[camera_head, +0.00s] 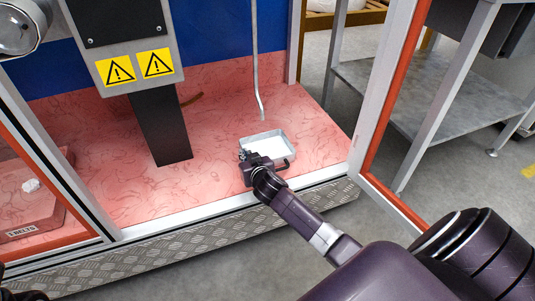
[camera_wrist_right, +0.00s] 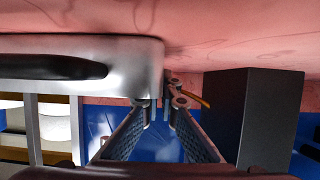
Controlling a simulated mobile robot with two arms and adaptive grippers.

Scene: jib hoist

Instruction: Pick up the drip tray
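The drip tray (camera_head: 268,145) is a shallow pale metal tray with a dark handle on its front side. It lies on the pink floor of the bay, below the end of a thin hanging pipe. In the right wrist view its wall (camera_wrist_right: 120,52) and black handle (camera_wrist_right: 50,66) fill the upper left. My right gripper (camera_head: 246,156) is at the tray's left front corner. In the wrist view its two fingers (camera_wrist_right: 160,104) are apart, near the tray's end; whether they touch it I cannot tell.
A dark post (camera_head: 160,125) under a panel with warning signs stands left of the tray. The thin pipe (camera_head: 257,70) hangs behind the tray. An open red-edged door frame (camera_head: 385,100) is at right, and a tread-plate sill (camera_head: 190,240) runs in front. A labelled box (camera_head: 30,215) sits at left.

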